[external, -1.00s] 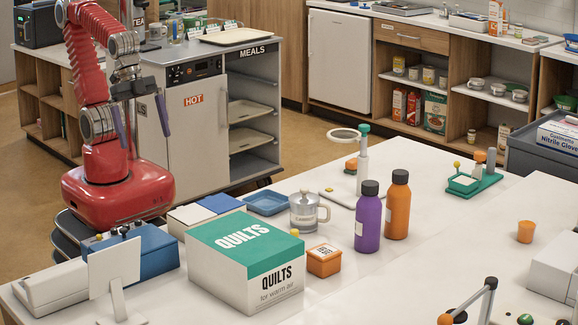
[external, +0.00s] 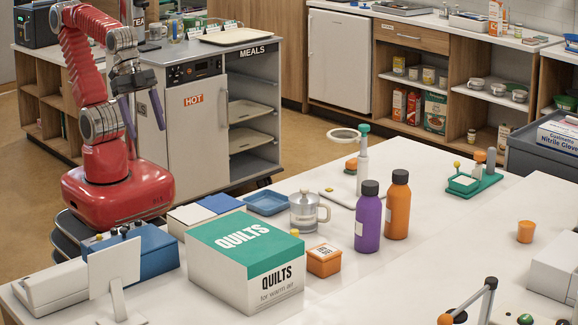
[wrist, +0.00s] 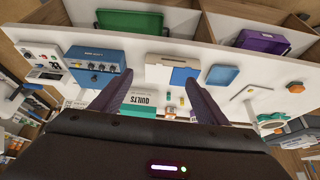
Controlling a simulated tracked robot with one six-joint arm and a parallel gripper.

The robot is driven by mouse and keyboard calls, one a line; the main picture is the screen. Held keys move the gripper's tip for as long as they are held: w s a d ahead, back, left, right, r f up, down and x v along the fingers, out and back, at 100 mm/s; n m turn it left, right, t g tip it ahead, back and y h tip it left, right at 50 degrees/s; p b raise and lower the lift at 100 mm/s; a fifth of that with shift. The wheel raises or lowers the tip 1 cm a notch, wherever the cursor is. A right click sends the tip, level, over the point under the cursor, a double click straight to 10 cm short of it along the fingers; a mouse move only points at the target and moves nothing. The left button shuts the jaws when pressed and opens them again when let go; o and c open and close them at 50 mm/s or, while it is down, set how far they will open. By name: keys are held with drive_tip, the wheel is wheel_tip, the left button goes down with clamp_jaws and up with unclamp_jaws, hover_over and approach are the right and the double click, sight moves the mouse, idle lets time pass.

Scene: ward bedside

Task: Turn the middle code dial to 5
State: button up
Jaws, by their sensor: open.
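A blue box (external: 149,251) with small dark knobs along its top edge stands on the white counter at the lower left, partly behind a white panel. In the wrist view the blue box (wrist: 95,66) lies left of my fingers, with several dials in a row on its face; their numbers are too small to read. I cannot tell which dial value is set. My gripper (external: 145,131) is open and empty, in the air above and behind the box, in front of the meal cart. In the wrist view its two fingers (wrist: 158,79) stand wide apart, with nothing between them held.
A QUILTS carton (external: 213,268) stands right of the blue box. A blue tray (external: 268,203), a clear jug (external: 304,212), a purple bottle (external: 368,222) and an orange bottle (external: 397,212) stand farther right. The white panel (external: 112,268) stands in front of the box.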

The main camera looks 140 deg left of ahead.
sight(125, 225)
drive_tip(key=w+d+f+m+g, duration=0.1)
drive_tip(key=d, duration=0.2)
drive_tip(key=w+d+f+m, duration=0.1)
drive_tip(key=d, duration=0.3)
drive_tip(key=w+d+f+m+g, duration=0.1)
drive_tip(key=w+d, duration=0.1)
drive_tip(key=d, duration=0.1)
drive_tip(key=shift+d+f+g, duration=0.2)
drive_tip(key=shift+g, duration=0.1)
drive_tip(key=c, duration=1)
drive_tip(key=shift+n+g+y, duration=0.4)
drive_tip(key=shift+n+y, duration=0.3)
drive_tip(key=shift+n, duration=0.2)
drive_tip(key=w+d, duration=0.1)
drive_tip(key=d, duration=0.2)
drive_tip(key=w+d+f, duration=0.1)
drive_tip(key=d, duration=0.2)
drive_tip(key=w+d, duration=0.2)
drive_tip(key=d, duration=0.1)
drive_tip(key=shift+d+f, duration=0.35)
drive_tip(key=shift+f, duration=0.05)
drive_tip(key=shift+c, duration=0.5)
drive_tip(key=w+d+r+n+t+y, duration=0.1)
drive_tip(key=w+d+n, duration=0.3)
drive_tip(key=n, duration=0.6)
drive_tip(key=shift+w+r+n+y, duration=0.3)
drive_tip(key=shift+w+r+y, duration=0.25)
drive_tip(key=shift+r, duration=0.25)
